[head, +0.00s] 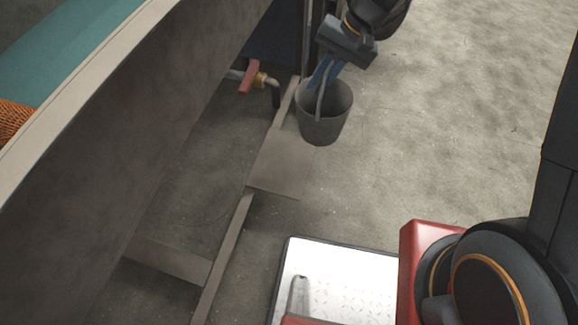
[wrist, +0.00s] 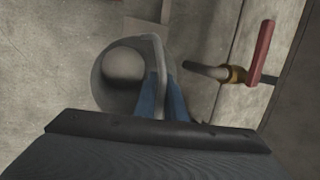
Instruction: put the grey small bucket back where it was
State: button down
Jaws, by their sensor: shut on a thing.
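The grey small bucket (head: 324,122) is in the upper middle of the head view, upright, with its open top facing up. My gripper (head: 323,76) is above it with its blue fingers shut on the bucket's grey handle. In the wrist view the bucket (wrist: 112,82) shows from above and looks empty, and the raised handle runs between the blue fingers of my gripper (wrist: 163,97). The fingers hide part of the rim. I cannot tell whether the bucket's base touches the flat plate or floor under it.
A tap with a red lever (head: 250,77) sticks out just left of the bucket; it also shows in the wrist view (wrist: 262,52). A flat plate (head: 281,164) lies below the bucket. A large grey tank wall (head: 150,130) fills the left. Bare concrete floor (head: 450,120) is free at right.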

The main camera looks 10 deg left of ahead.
jog(key=s+a+f+b, duration=0.3)
jog(key=a+f+b, duration=0.55)
jog(key=b, duration=0.35)
notch_tip(320, 180, down, 9)
jog(key=b, duration=0.3)
jog(key=shift+w+a+f+b, duration=0.15)
jog(key=shift+a+f+b, duration=0.05)
jog(key=shift+a+b, duration=0.15)
jog(key=shift+f, duration=0.2)
jog(key=c, duration=1.8)
grip_release()
jog(key=shift+r, duration=0.15)
